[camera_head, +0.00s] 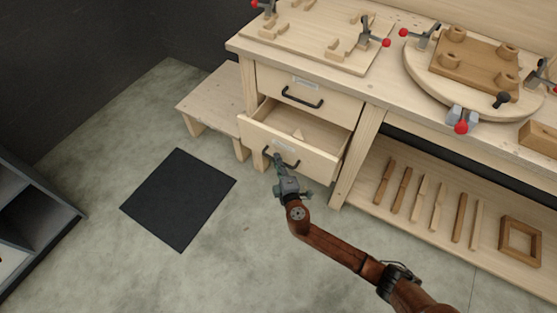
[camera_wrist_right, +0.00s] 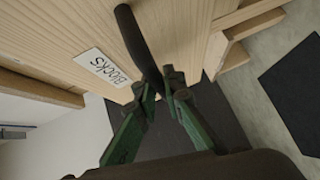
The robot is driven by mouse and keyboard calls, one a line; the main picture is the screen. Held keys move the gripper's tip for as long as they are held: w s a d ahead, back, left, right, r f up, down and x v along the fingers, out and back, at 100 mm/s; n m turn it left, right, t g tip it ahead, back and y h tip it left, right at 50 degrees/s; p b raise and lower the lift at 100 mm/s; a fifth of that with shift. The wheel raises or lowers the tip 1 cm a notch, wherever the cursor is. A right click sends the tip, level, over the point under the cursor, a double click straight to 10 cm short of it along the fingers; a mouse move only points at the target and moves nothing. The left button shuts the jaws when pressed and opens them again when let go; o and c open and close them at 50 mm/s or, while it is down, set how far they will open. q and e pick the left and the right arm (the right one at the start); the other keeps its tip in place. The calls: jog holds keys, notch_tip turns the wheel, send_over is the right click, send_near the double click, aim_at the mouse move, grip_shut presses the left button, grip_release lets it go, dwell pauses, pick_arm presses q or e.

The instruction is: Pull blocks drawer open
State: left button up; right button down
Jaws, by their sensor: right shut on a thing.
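The blocks drawer (camera_head: 318,160) is the lower drawer of the wooden workbench. In the right wrist view, the white label reading "Blocks" (camera_wrist_right: 103,67) is on the drawer front beside the dark handle (camera_wrist_right: 138,42), and the green-sided fingers of my right gripper (camera_wrist_right: 166,82) meet at the handle's end. My left gripper is not in view.
The upper drawer (camera_head: 305,93) is closed. A low wooden bench (camera_head: 210,97) stands left of the drawers, and a black mat (camera_head: 178,198) lies on the floor. The lower shelf (camera_head: 400,219) at right holds several wooden sticks and a square frame (camera_head: 520,240). Grey shelving (camera_head: 28,215) stands far left.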

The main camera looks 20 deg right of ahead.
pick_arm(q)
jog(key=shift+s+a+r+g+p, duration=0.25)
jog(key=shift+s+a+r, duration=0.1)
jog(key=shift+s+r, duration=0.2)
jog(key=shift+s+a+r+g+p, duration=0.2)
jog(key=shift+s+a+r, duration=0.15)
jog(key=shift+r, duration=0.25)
pick_arm(e)
jog(key=s+a, duration=0.5)
jog(key=a, duration=0.2)
jog(key=shift+s, duration=0.3)
jog(key=shift+f, duration=0.1)
jog(key=c, duration=2)
grip_release()
jog(key=s, duration=0.4)
jog(key=s+a+r, duration=0.1)
jog(key=s, duration=0.6)
jog(key=shift+s+a+r, duration=0.2)
jog(key=shift+s+r, duration=0.2)
